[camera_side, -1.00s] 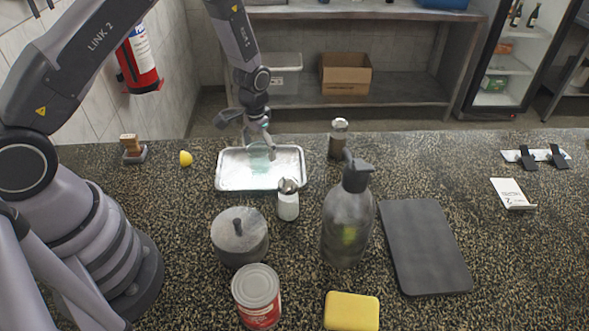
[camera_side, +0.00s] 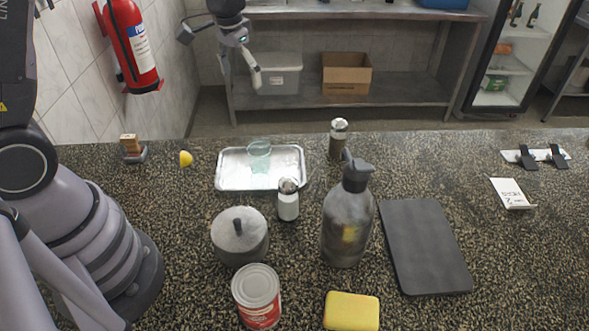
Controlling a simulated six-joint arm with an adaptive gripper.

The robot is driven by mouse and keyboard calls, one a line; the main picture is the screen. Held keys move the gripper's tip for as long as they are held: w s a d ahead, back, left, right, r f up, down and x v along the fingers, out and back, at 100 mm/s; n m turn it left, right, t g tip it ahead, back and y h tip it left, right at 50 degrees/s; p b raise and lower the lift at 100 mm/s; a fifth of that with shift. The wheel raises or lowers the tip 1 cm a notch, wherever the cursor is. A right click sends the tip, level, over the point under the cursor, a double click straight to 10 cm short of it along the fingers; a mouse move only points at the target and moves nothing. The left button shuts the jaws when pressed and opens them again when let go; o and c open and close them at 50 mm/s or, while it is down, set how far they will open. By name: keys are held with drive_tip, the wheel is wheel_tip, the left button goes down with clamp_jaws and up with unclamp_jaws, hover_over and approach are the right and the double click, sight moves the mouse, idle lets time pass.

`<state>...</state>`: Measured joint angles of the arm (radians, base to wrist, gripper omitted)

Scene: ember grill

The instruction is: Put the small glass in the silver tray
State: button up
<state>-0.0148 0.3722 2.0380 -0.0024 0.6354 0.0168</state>
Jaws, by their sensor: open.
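The small glass (camera_side: 259,157), clear with a greenish tint, stands upright in the silver tray (camera_side: 232,182), near its back edge and left of its middle. The tray lies flat on the speckled counter. My gripper (camera_side: 243,78) is open and empty, raised high above and behind the tray, well clear of the glass. Nothing hides the glass.
A white-capped shaker (camera_side: 288,206) stands by the tray's front edge, and a dark shaker (camera_side: 338,140) stands to its right. A lidded pot (camera_side: 239,240), a can (camera_side: 256,300), a spray bottle (camera_side: 346,225), a yellow sponge (camera_side: 351,311) and a dark board (camera_side: 425,247) are nearer.

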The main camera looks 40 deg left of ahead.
drive_tip(key=s+r+t, duration=0.2)
drive_tip(key=s+r, duration=0.8)
drive_tip(key=r, duration=0.2)
drive_tip(key=s+r+t, duration=0.2)
drive_tip(key=s+r, duration=0.1)
drive_tip(key=s, duration=1)
drive_tip(key=shift+s+d, duration=0.25)
drive_tip(key=shift+s, duration=0.1)
